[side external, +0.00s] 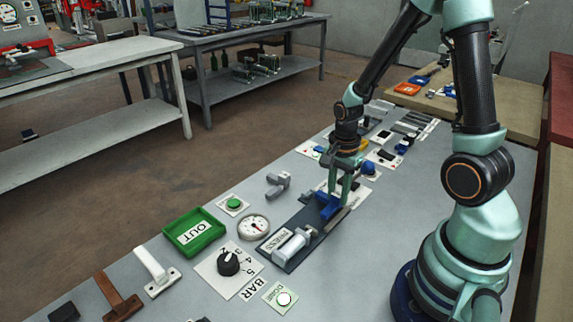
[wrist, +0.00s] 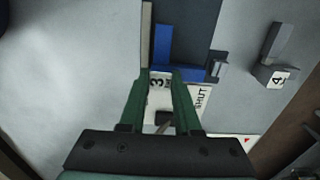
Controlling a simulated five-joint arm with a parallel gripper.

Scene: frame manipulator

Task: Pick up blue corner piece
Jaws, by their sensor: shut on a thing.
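The blue corner piece (side external: 327,208) is an L-shaped part at the dark press plate (side external: 284,264), at the end away from the press body. In the wrist view the blue piece (wrist: 165,46) shows one arm pointing up the picture and one running right, just beyond my fingertips. My gripper (side external: 338,197) points down with its green fingers at the piece. The gripper (wrist: 167,74) is shut on the blue corner piece. The fingers hide part of it, and I cannot tell whether it is clear of the plate.
The grey press (side external: 293,243) stands on the plate. A gauge (side external: 253,227), a black knob (side external: 228,262) and a green OUT tray (side external: 194,232) are to the left. A grey block marked 4 (wrist: 277,76) lies right of the plate. Several small parts crowd the bench's far end.

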